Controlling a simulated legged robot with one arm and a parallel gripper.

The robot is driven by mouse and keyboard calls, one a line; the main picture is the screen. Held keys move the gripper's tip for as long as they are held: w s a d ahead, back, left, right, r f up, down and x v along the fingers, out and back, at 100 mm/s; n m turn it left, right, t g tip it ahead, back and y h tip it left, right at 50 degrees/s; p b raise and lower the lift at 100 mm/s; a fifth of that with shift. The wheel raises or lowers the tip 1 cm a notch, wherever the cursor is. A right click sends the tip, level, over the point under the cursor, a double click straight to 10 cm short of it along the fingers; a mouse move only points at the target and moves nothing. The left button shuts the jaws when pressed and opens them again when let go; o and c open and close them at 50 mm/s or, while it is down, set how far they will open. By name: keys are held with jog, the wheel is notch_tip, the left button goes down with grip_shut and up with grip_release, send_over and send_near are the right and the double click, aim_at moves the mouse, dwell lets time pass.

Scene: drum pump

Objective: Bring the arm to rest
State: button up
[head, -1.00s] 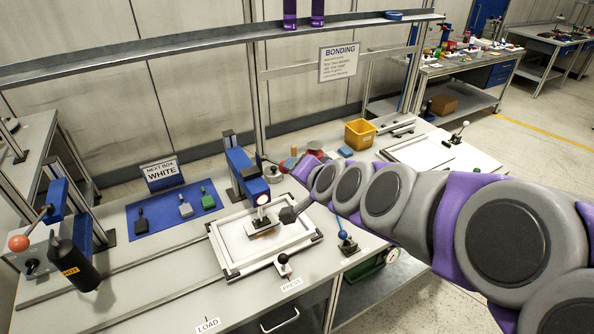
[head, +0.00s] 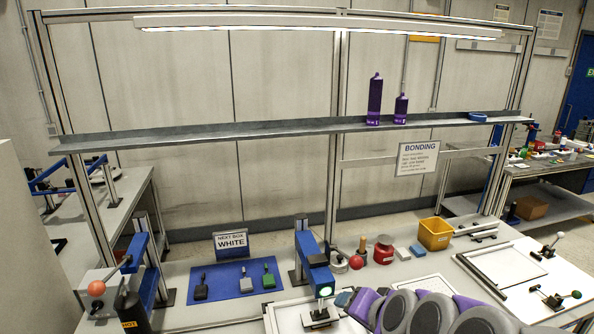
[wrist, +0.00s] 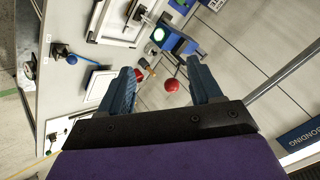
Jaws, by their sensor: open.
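My arm (head: 433,310), with grey and purple links, lies low across the bottom right of the head view, partly cut off by the frame. My gripper (wrist: 160,68) shows in the wrist view with its two blue-grey fingers spread apart and nothing between them. Its tips cannot be made out clearly in the head view. The bench, the blue press-like fixture (head: 313,262) with a lit greenish lamp, and a red round object lie beyond the fingers in the wrist view, which is turned on its side.
A metal shelf (head: 230,131) with two purple bottles spans above the bench. A yellow bin (head: 435,233), a red jar (head: 384,250) and small blocks stand behind the arm. A blue mat (head: 235,282) with three tools lies left of the fixture. A lever with an orange knob (head: 96,288) stands far left.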

jog(key=s+f+n+g, duration=0.2)
jog(key=s+g, duration=0.1)
jog(key=s, duration=0.5)
jog(key=s+f+n+g+h, duration=0.1)
jog(key=s+f+n+g, duration=0.1)
jog(key=s, duration=0.7)
jog(key=s+f+n+g+h, duration=0.1)
jog(key=s+f+n+g, duration=0.1)
jog(key=s+g, duration=0.3)
jog(key=s+f, duration=0.1)
jog(key=s, duration=0.3)
jog(key=shift+d+f+n+g, duration=0.15)
jog(key=shift+d+n+g, duration=0.1)
jog(key=shift+n+g, duration=0.15)
